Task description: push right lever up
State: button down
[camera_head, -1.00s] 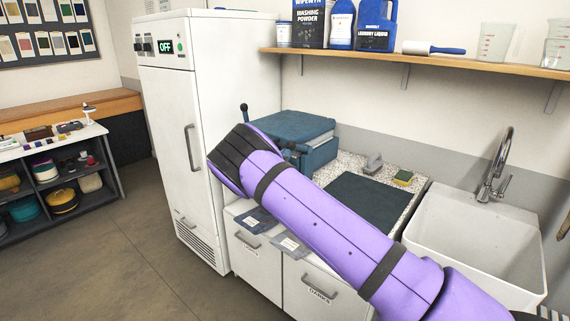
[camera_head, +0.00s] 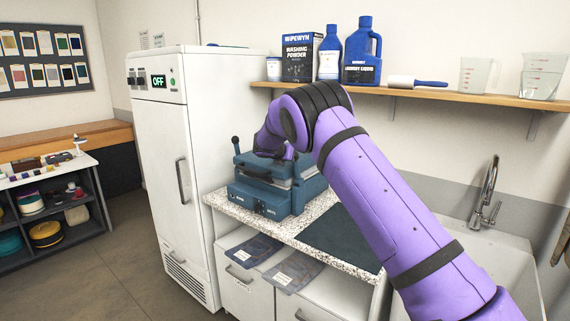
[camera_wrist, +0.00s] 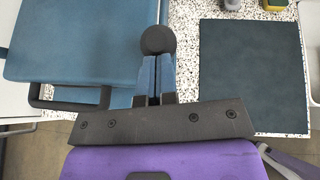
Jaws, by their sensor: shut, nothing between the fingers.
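The blue press machine (camera_head: 262,195) stands on the speckled counter. Its left lever (camera_head: 236,143) stands up with a black knob on top. The right lever is hidden behind my arm in the head view. In the wrist view a round black knob (camera_wrist: 157,40), apparently the right lever's, shows at the tips of my gripper (camera_wrist: 158,62). I cannot tell whether they touch. My gripper's two blue fingers are together and hold nothing. In the head view my gripper is over the machine's right side, mostly hidden by my wrist.
A dark mat (camera_head: 340,238) lies right of the machine, with a sink (camera_head: 480,260) beyond it. A white cabinet (camera_head: 160,220) stands at the left. A shelf (camera_head: 430,95) with bottles runs above. In the wrist view a black bar handle (camera_wrist: 70,106) crosses the machine's near edge.

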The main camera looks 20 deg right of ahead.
jog(key=shift+w+d+r, duration=0.4)
jog(key=shift+w+d, duration=0.05)
jog(key=shift+d, duration=0.3)
jog(key=v, duration=1.3)
jog(key=shift+s, duration=0.2)
